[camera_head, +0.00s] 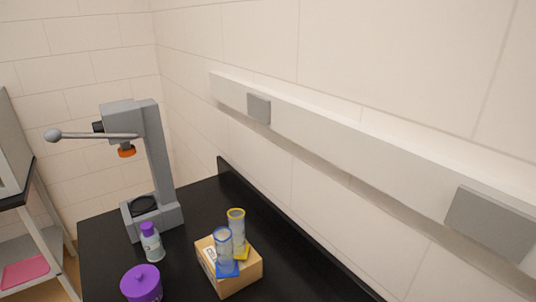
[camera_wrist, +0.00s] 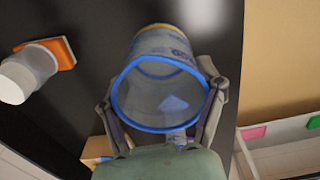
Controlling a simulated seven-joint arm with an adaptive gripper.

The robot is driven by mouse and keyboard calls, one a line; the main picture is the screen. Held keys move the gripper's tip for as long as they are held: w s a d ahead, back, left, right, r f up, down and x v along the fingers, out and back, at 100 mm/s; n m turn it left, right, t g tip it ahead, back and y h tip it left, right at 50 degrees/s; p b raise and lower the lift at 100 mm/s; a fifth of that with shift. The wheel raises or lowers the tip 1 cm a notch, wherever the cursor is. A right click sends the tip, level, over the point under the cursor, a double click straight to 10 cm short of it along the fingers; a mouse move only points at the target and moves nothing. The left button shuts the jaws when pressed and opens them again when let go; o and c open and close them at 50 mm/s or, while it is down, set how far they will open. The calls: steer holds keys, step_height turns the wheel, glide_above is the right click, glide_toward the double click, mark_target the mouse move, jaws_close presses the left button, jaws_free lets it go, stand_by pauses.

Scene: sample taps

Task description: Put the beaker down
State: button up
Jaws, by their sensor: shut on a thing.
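A clear beaker with a blue rim (camera_wrist: 160,92) fills the middle of the wrist view, its open mouth facing the camera. My gripper (camera_wrist: 161,104) has a finger on each side of it and is shut on it. A yellow band shows at its far end; I cannot tell whether it belongs to this beaker. In the head view, a blue-rimmed beaker (camera_head: 223,246) and a yellow-rimmed beaker (camera_head: 236,229) show at a tan box (camera_head: 240,284) on the black bench. My gripper does not show there, and I cannot tell whether the blue-rimmed beaker is the held one.
A grey stand with a lever (camera_head: 157,160) rises at the back of the black bench (camera_head: 200,200). Bare bench lies right of the box, beside the wall.

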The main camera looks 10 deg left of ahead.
steer(key=w+a+f, duration=0.1)
steer(key=a+f, duration=0.1)
steer(key=a, duration=0.1)
steer(key=w+a+f, duration=0.2)
steer(key=a+f, duration=0.1)
steer(key=w+a+f, duration=0.1)
steer(key=a+f, duration=0.2)
steer(key=a, duration=0.1)
steer(key=shift+w+f, duration=0.1)
steer(key=shift+w, duration=0.25)
steer(key=shift+w+a+f, duration=0.1)
steer(key=shift+a+f, duration=0.1)
steer(key=shift+f, duration=1.65)
steer(key=shift+f, duration=0.15)
steer(key=o, duration=1)
steer(key=shift+c, duration=0.2)
